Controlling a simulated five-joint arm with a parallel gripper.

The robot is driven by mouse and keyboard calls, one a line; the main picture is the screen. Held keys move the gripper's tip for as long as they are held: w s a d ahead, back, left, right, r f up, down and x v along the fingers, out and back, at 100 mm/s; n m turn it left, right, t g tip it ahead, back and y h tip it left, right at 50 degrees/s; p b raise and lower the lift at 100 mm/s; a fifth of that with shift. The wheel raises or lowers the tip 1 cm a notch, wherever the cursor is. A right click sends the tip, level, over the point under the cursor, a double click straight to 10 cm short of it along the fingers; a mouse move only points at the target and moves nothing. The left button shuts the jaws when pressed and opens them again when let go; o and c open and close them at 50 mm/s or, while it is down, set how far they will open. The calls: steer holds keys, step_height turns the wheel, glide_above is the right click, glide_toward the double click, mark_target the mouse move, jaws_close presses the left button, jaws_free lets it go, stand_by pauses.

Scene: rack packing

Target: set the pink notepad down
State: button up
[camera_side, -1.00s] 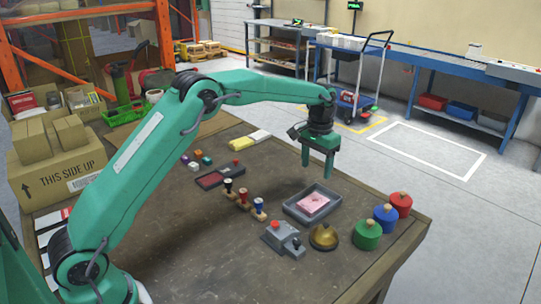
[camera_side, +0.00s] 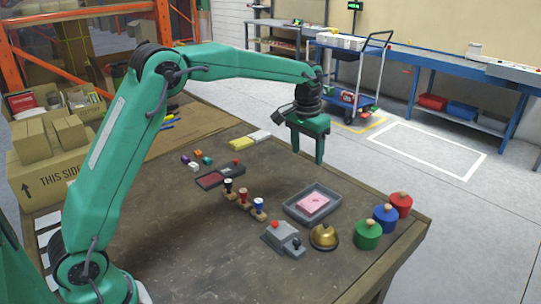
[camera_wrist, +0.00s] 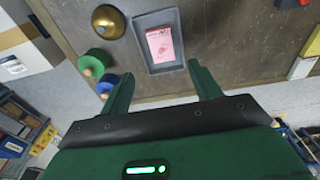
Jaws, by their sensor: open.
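The pink notepad (camera_side: 312,203) lies flat inside a shallow grey tray (camera_side: 290,210) on the brown table. In the wrist view the notepad (camera_wrist: 159,44) sits within the tray (camera_wrist: 139,43), ahead of my fingers and apart from them. My gripper (camera_side: 308,154) is open and empty, raised above the table behind the tray in the side view. Its two green fingers are spread wide in the wrist view (camera_wrist: 160,88). Nothing lies between them.
A brass bell (camera_side: 323,236), a grey switch box (camera_side: 281,238) and green, blue and red knobbed pots (camera_side: 367,234) stand near the tray. A row of stamps (camera_side: 244,197) stands to its left.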

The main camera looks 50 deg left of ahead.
steer(key=s+r+t, duration=0.1)
steer(key=s+r, duration=0.6)
steer(key=s, duration=0.2)
steer(key=s+a+f+t, duration=0.1)
steer(key=s+t, duration=0.2)
steer(key=s, duration=2.1)
steer(key=shift+f+t, duration=0.25)
steer(key=shift+t, duration=0.15)
